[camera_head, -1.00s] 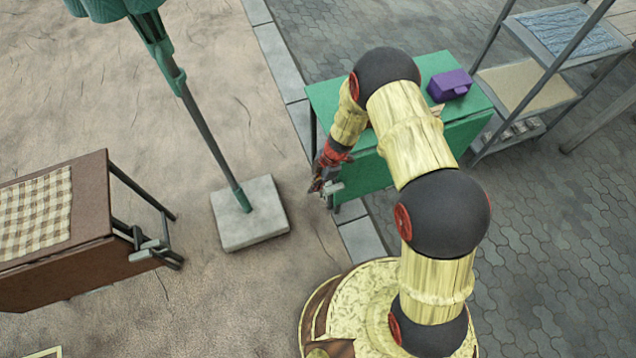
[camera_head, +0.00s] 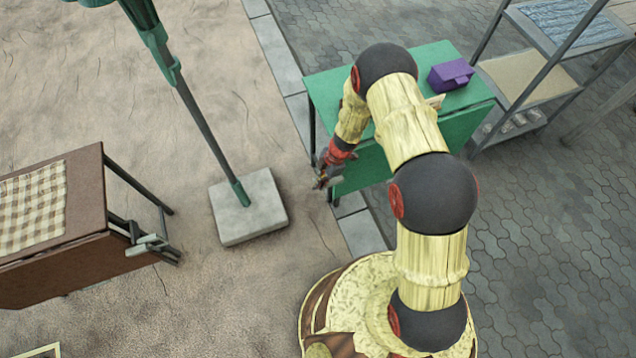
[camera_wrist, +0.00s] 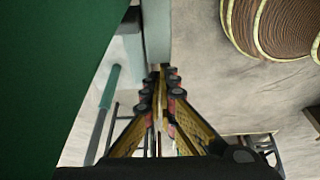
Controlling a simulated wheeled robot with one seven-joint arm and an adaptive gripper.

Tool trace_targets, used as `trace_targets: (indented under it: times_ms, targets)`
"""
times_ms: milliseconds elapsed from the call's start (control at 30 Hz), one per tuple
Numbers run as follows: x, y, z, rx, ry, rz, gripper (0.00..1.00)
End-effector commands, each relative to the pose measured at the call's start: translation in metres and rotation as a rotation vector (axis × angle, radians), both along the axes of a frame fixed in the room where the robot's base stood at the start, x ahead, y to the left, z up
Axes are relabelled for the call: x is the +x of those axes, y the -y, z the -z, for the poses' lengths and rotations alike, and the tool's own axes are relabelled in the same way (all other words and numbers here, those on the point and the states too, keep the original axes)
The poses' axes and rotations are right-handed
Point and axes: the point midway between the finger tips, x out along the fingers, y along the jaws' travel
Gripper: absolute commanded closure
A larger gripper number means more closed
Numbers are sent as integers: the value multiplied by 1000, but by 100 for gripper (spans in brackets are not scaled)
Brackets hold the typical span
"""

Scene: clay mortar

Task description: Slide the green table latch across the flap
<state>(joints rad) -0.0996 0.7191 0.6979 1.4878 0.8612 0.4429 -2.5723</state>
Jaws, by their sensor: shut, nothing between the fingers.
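The green table (camera_head: 427,58) stands right of centre in the head view, with its green flap (camera_head: 360,172) hanging down at the front. In the wrist view a green panel (camera_wrist: 50,60) of it fills the left side. My gripper (camera_head: 322,181) is at the flap's left end, low beside the table's corner. In the wrist view the gripper (camera_wrist: 158,72) is shut with nothing between its fingers. In the head view my gripper mostly hides the latch.
A purple box (camera_head: 451,74) sits on the green table. A shelf rack (camera_head: 525,75) stands to its right. A parasol's concrete base (camera_head: 248,218) is left of my gripper. Ground between is clear.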

Motion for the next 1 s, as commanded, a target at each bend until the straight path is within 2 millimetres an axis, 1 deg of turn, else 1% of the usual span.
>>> trace_targets:
  times_ms: [167,400,767,867,1000]
  targets:
    - [3,6,1,1,3,1,100]
    - [8,26,2,-2,2,8,100]
    - [11,27,-1,-4,7,12,100]
    - [13,28,-7,-5,10,10,100]
    - [16,30,-27,-4,15,6,100]
